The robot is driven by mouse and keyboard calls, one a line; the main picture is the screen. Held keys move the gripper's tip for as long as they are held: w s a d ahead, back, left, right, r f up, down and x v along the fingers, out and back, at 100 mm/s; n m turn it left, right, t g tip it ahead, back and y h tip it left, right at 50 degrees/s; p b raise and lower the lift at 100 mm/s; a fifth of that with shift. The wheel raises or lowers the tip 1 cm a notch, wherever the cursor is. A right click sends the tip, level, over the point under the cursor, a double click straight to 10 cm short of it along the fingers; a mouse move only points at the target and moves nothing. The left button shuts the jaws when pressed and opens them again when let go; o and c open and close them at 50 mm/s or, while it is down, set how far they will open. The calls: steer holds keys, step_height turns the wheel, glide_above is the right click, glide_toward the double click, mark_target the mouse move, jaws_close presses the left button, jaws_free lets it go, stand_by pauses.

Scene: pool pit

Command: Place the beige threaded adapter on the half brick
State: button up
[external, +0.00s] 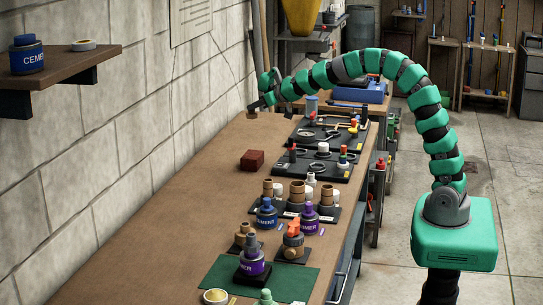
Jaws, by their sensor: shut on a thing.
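My gripper (257,104) is at the end of the green arm, near the wall and above the far left part of the workbench. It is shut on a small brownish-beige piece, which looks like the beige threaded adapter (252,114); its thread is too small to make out. The half brick (252,160) is a dark red block lying on the bench top, nearer the camera than the gripper and almost straight below it in the picture. Nothing is seen on top of the brick. The gap between adapter and bench cannot be judged exactly.
The workbench (160,215) is bare around the brick and on its left side. Black trays (325,168) with fittings and tools line the right side. Cement cans, including a blue one (266,213) and a purple one (308,218), stand nearer. The block wall (120,130) borders the left.

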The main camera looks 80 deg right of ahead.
mark_target(256, 117)
steer(key=shift+f, duration=2.35)
steer(key=shift+f+b, duration=1.75)
steer(key=shift+f, duration=3.1)
steer(key=shift+f, duration=0.1)
steer(key=o, duration=1)
steer(key=p+v, duration=0.1)
steer(key=v, duration=1.1)
